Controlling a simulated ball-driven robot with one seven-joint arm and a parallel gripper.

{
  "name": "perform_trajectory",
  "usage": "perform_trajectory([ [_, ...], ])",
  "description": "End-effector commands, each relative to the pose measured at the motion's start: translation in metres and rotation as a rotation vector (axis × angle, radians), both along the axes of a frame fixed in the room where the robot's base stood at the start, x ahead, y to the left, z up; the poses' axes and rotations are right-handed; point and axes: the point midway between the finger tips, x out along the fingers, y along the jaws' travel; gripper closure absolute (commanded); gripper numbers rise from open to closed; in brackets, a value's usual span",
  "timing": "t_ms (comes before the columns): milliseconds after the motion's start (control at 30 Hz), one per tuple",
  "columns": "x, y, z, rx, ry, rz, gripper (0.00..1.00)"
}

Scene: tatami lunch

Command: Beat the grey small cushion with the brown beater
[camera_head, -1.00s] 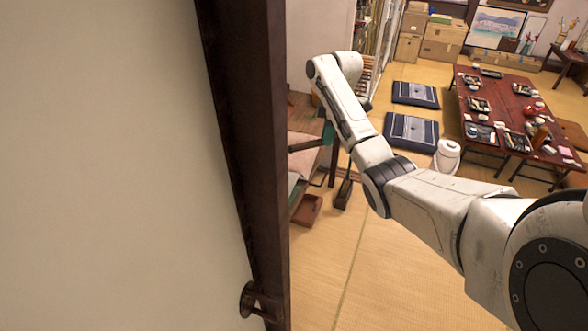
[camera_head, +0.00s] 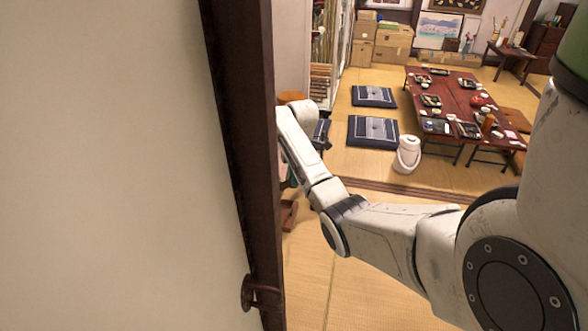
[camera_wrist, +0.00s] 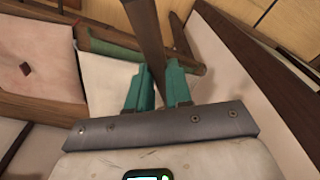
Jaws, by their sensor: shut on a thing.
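In the wrist view my gripper (camera_wrist: 158,80) has teal fingers closed around a brown bar. This looks like the handle of the brown beater (camera_wrist: 148,35), which runs away from the fingers to the top edge. Its far end is not visible. In the head view the gripper and beater are hidden behind my arm and the dark wooden post. I cannot make out a plainly grey small cushion in either view.
The dark wooden post (camera_head: 240,150) and pale wall stand close on the left. Two blue-and-grey floor cushions (camera_head: 372,131) (camera_head: 373,97) lie beyond my arm. A white pot (camera_head: 407,154) stands by the red-brown low table (camera_head: 450,100). Tatami (camera_head: 350,285) below my arm is clear.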

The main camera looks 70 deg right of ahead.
Motion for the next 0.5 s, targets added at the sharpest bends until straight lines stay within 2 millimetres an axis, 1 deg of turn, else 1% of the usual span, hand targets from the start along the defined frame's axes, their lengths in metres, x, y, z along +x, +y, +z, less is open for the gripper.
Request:
perform_trajectory([
  [33, 0.0, 0.0, -0.022, 0.0, 0.0, -0.001, 1.0],
  [67, 0.0, 0.0, -0.03, 0.001, 0.001, -0.001, 1.0],
  [267, 0.0, -0.001, -0.003, -0.002, -0.002, 0.0, 1.0],
  [500, 0.001, -0.001, 0.042, -0.003, -0.002, 0.0, 1.0],
])
